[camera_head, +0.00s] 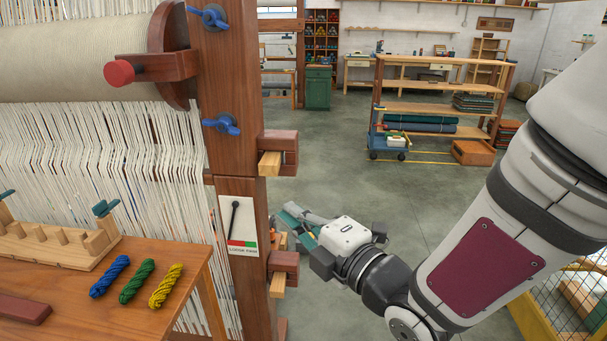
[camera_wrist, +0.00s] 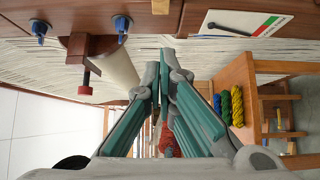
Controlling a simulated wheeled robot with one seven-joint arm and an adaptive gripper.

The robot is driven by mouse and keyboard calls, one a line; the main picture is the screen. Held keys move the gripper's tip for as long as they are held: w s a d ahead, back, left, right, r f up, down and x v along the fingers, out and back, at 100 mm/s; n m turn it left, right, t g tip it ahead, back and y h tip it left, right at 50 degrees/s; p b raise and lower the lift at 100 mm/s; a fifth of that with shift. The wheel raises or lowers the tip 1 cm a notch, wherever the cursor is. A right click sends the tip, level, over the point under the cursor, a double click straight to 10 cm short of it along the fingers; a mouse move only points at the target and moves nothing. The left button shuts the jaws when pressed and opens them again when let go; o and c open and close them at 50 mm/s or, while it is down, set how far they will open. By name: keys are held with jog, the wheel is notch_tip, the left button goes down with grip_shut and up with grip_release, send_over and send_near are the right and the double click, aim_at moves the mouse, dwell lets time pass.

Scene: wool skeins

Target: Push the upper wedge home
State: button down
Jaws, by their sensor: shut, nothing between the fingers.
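The upper wedge (camera_head: 269,164) is a pale wood block. Its end sticks out towards the viewer from a red-brown bracket (camera_head: 286,148) on the right side of the loom post (camera_head: 232,80). Its pale end also shows at the top edge of the wrist view (camera_wrist: 160,6). The lower wedge (camera_head: 277,284) sits in a similar bracket further down. My gripper (camera_head: 289,213) has teal fingers and is shut and empty. It is below the upper bracket and above the lower one, apart from the upper wedge. Its fingers fill the middle of the wrist view (camera_wrist: 167,62).
A card with a pointer and a red-green band (camera_head: 238,225) is on the post. Blue wing nuts (camera_head: 222,124) stick out above. A table (camera_head: 150,270) with blue, green and yellow skeins stands left. The floor right of the post is mostly open.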

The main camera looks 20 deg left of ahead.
aim_at(273, 171)
jog(key=w+d+p+x, duration=0.1)
jog(key=w+x, duration=0.1)
jog(key=x, duration=1)
jog(key=shift+w, duration=0.45)
jog(key=shift+a, duration=0.1)
jog(key=w+b, duration=0.2)
jog(key=w, duration=0.1)
jog(key=shift+a+f, duration=0.1)
jog(key=shift+a, duration=0.25)
jog(key=shift+w+a+b, duration=0.1)
jog(key=shift+w+b, duration=0.25)
jog(key=shift+w, duration=0.1)
